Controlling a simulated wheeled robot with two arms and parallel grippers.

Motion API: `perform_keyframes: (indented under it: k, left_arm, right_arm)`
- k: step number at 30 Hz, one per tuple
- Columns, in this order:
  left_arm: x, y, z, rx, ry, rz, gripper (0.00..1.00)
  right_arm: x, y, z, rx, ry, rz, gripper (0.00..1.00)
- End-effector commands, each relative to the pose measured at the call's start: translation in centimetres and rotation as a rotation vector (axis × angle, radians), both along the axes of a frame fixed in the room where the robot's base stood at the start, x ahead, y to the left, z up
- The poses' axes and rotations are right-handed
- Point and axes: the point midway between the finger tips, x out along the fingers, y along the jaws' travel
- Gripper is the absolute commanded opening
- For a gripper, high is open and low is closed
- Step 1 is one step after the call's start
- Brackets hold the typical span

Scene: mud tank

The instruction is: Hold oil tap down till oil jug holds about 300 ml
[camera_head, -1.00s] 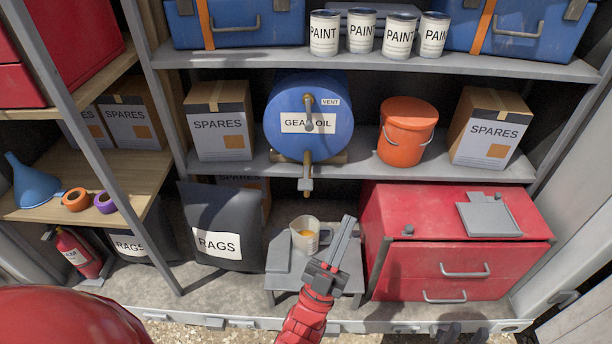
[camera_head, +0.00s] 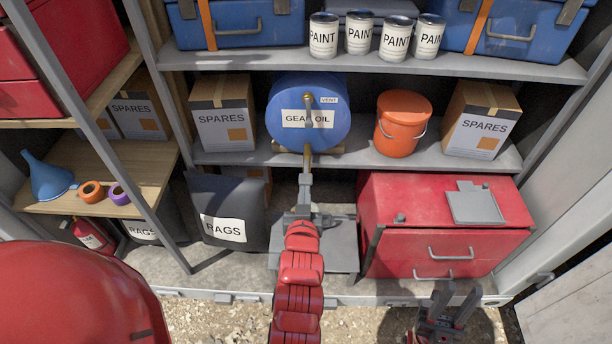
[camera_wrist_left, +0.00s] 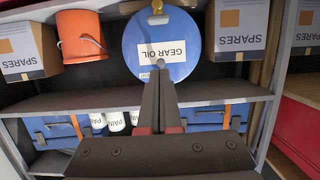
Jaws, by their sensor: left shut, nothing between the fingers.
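The blue gear oil drum (camera_head: 340,112) lies on its side on the middle shelf, its labelled face toward me. Its brass tap (camera_head: 307,156) hangs at the front, low on the drum. My left gripper (camera_head: 306,180) is shut and empty, its fingertips close below or at the tap; I cannot tell if they touch. In the left wrist view, which is upside down, the shut fingers (camera_wrist_left: 158,72) point at the drum face (camera_wrist_left: 140,30). The oil jug is hidden behind my left arm. My right gripper (camera_head: 452,300) is open and empty at the lower right.
A grey stand (camera_head: 343,250) is under the drum, partly covered by my arm. A red drawer cabinet (camera_head: 400,215) stands to its right and a dark rags bag (camera_head: 225,195) to its left. An orange bucket (camera_head: 402,125) and spares boxes share the drum's shelf.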

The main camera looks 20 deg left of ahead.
Motion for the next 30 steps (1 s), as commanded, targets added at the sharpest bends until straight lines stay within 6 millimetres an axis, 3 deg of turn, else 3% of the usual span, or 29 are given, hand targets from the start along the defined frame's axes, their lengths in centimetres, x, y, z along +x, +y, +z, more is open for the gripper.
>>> perform_keyframes:
  k: [11,28,30]
  left_arm:
    - [0.4,0.1,-0.3,0.001,-0.006,0.0,0.0]
    - [7.1,2.1,-2.7,0.002,-0.01,0.002,0.0]
    - [8.2,2.6,-1.7,0.003,-0.002,0.005,0.0]
  right_arm:
    - [0.0,0.0,-0.8,0.0,0.0,0.0,0.35]
    - [0.0,0.0,-11.4,0.0,0.0,0.0,0.35]
    - [0.0,0.0,-9.5,0.0,0.001,0.0,0.35]
